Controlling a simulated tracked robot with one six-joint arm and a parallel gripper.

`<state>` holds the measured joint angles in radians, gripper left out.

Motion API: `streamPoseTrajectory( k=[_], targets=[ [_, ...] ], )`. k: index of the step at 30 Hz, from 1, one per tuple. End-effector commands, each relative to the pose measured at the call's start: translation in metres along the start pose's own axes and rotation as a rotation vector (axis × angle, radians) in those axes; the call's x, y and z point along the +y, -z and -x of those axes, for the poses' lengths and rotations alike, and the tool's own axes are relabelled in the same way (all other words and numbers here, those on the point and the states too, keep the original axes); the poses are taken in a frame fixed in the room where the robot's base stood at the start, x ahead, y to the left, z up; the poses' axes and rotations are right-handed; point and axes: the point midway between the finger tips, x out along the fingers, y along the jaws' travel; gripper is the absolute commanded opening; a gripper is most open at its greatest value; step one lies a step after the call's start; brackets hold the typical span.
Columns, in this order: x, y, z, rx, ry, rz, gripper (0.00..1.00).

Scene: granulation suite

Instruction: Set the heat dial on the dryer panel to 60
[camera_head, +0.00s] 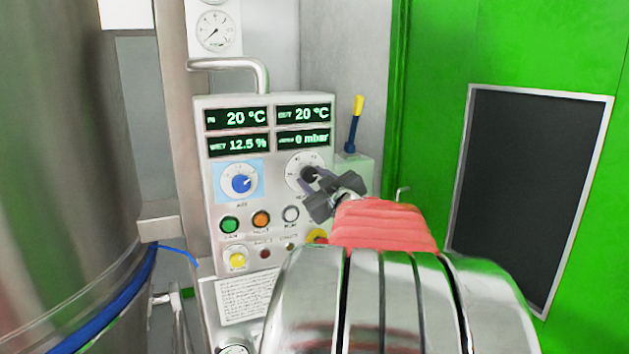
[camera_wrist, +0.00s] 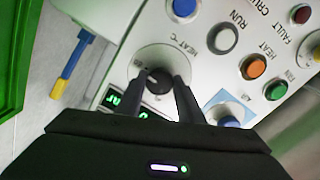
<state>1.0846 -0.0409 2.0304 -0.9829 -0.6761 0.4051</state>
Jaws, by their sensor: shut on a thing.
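The dryer panel (camera_head: 210,180) is a pale upright box with green digital readouts at the top, showing 20 °C twice, 12.5 % and 0 mbar. The heat dial (camera_head: 308,172) has a dark knob on a round white scale at the panel's right side. In the wrist view the dark knob (camera_wrist: 158,82) sits between the fingers, beside the label HEAT °C. My gripper (camera_head: 318,187) is shut on this knob, and its fingers also show in the wrist view (camera_wrist: 159,95). The fingers cover part of the scale, and I cannot read the set value.
A blue dial (camera_head: 240,182) sits left of the heat dial. Green (camera_head: 230,224), orange (camera_head: 261,219) and white (camera_head: 291,214) buttons lie below, with a yellow knob (camera_head: 237,260) lower left. A metal vessel (camera_head: 60,150) stands left; a green door (camera_head: 520,50) stands right.

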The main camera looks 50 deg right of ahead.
Motion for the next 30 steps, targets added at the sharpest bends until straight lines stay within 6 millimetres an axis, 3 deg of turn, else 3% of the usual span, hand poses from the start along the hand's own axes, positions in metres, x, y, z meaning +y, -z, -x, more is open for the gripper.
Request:
streamPoseTrajectory(
  k=[7,8,15,25,30],
  targets=[
    [0.000,0.000,0.000,-0.001,0.000,-0.005,0.12],
    [0.000,0.000,0.000,-0.001,0.000,-0.005,0.35],
    [0.000,0.000,0.000,0.000,0.000,-0.004,0.52],
    [0.000,0.000,0.002,0.000,0.000,-0.003,0.53],
    [0.001,0.000,0.013,0.000,-0.002,-0.002,0.53]
  ],
)
